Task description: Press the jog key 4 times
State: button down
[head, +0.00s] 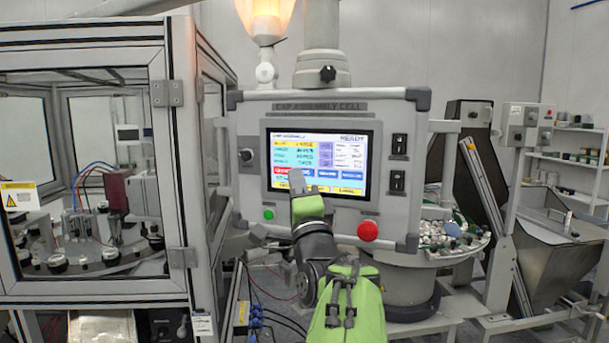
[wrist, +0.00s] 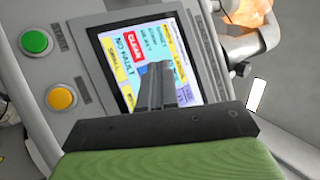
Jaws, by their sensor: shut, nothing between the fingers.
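The control panel (head: 330,108) stands ahead with a lit touchscreen (head: 345,160) showing coloured keys and text rows. My gripper (head: 297,184) is shut and empty, its fingertips in front of the lower left of the screen. In the wrist view my gripper (wrist: 159,70) overlaps the screen (wrist: 112,72), beside a red CLEAR key (wrist: 134,46) and NO FAULT text. Whether the tips touch the glass I cannot tell. No label that I can read as jog shows; some keys are hidden behind the fingers.
A green button (head: 268,214) and a red mushroom button (head: 368,231) sit below the screen. A yellow button (wrist: 61,98) shows in the wrist view. Two black switches (head: 398,146) are right of the screen. A glazed enclosure (head: 80,60) stands left, a parts bowl (head: 460,248) right.

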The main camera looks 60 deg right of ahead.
jog(key=a, duration=0.2)
jog(key=s+a, duration=0.1)
jog(key=shift+a, duration=0.4)
jog(key=shift+s, duration=0.1)
dwell(4.2)
jog(key=a+b, duration=0.3)
jog(key=b, duration=0.1)
jog(key=shift+s+a, duration=0.35)
jog(key=w+d+p, duration=0.2)
jog(key=d, duration=0.6)
jog(key=shift+d, duration=0.35)
dwell(1.1)
